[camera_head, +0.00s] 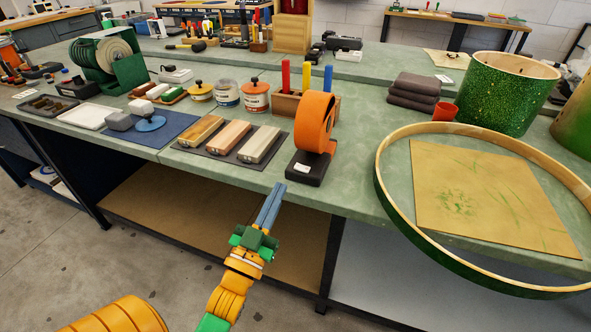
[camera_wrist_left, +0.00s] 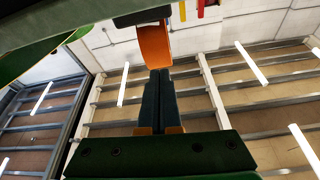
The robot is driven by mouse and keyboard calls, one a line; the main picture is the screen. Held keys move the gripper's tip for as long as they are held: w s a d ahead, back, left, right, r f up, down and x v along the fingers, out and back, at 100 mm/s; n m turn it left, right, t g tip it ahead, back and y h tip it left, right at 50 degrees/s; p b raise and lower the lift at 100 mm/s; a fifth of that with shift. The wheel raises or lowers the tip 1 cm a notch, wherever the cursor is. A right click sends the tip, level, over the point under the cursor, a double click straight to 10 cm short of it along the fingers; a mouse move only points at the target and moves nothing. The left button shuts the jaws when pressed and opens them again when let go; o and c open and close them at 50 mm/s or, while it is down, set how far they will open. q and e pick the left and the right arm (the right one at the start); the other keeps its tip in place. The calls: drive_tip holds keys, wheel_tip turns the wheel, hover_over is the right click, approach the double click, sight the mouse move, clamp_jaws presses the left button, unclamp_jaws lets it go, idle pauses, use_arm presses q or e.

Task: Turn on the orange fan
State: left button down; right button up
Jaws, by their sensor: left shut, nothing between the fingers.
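The orange fan (camera_head: 315,122) is a thick orange ring on a black base (camera_head: 308,169) with a small white label. It stands near the front edge of the green bench, right of the wooden blocks. My left gripper (camera_head: 275,189) is shut and empty, its blue-grey fingers together, just off the bench's front edge and to the lower left of the fan base, apart from it. In the left wrist view, the shut fingers (camera_wrist_left: 159,76) point toward the orange ring (camera_wrist_left: 154,46). A switch cannot be made out. My right gripper is in neither view.
A dark mat with three blocks (camera_head: 231,140) lies left of the fan. Colored markers (camera_head: 307,76) stand in a wooden holder behind it. A large wooden hoop (camera_head: 383,190) surrounds a tan sheet (camera_head: 490,200) at right. The bench edge is clear between mat and fan.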

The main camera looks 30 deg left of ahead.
sight(302, 142)
use_arm(q)
drive_tip(key=p+x, duration=0.1)
drive_tip(key=x, duration=0.9)
drive_tip(key=shift+w+r+p, duration=0.1)
drive_tip(key=shift+w+p, duration=0.05)
drive_tip(key=shift+p, duration=0.25)
wheel_tip(302, 142, down, 3)
drive_tip(key=shift+a+f+b, duration=0.15)
drive_tip(key=shift+f+b, duration=0.05)
drive_tip(key=shift+b, duration=0.3)
drive_tip(key=shift+f, duration=0.5)
